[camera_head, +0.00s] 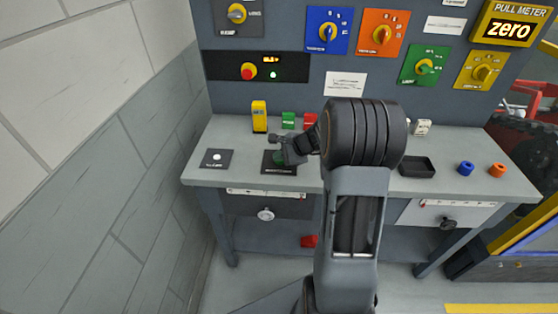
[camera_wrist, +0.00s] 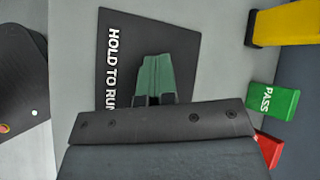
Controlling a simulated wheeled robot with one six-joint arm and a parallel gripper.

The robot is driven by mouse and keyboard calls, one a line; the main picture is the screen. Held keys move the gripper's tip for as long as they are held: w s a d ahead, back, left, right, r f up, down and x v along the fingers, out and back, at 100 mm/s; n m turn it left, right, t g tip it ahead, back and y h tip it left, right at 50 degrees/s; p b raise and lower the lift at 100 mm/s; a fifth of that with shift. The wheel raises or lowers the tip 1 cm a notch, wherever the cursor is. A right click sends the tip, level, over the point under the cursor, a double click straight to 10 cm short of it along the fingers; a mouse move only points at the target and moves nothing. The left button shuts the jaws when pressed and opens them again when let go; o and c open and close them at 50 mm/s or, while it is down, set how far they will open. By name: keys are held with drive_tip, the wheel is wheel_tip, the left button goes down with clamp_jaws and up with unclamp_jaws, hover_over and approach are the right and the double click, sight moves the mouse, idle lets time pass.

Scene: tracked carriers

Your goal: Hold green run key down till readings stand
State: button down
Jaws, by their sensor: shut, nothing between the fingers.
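The green run key (camera_wrist: 155,75) stands on a black plate (camera_wrist: 182,40) lettered "HOLD TO RUN" in the wrist view. In the head view the key (camera_head: 279,157) shows as a bit of green on the plate (camera_head: 278,171) on the bench, mostly behind my gripper (camera_head: 284,157). My gripper (camera_wrist: 155,99) is shut and empty, its fingertips over the near part of the key. Whether they press it down, I cannot tell. The yellow pull meter (camera_head: 516,10) reads "zero". A black panel (camera_head: 290,67) has a small lit display and a green light; its digits are too small to read.
On the bench (camera_head: 228,135) stand a yellow block (camera_head: 259,116), a green "PASS" block (camera_wrist: 273,100) and a red block (camera_wrist: 268,148). A black tray (camera_head: 417,167), a blue ring (camera_head: 466,168) and an orange ring (camera_head: 497,170) lie at the right. Knob panels line the wall behind.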

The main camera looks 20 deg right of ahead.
sight(280, 162)
drive_tip(key=shift+r, duration=0.1)
drive_tip(key=shift+r+p, duration=0.65)
drive_tip(key=shift+r, duration=0.15)
drive_tip(key=shift+r+p, duration=1.95)
drive_tip(key=shift+r, duration=0.6)
idle(0.4)
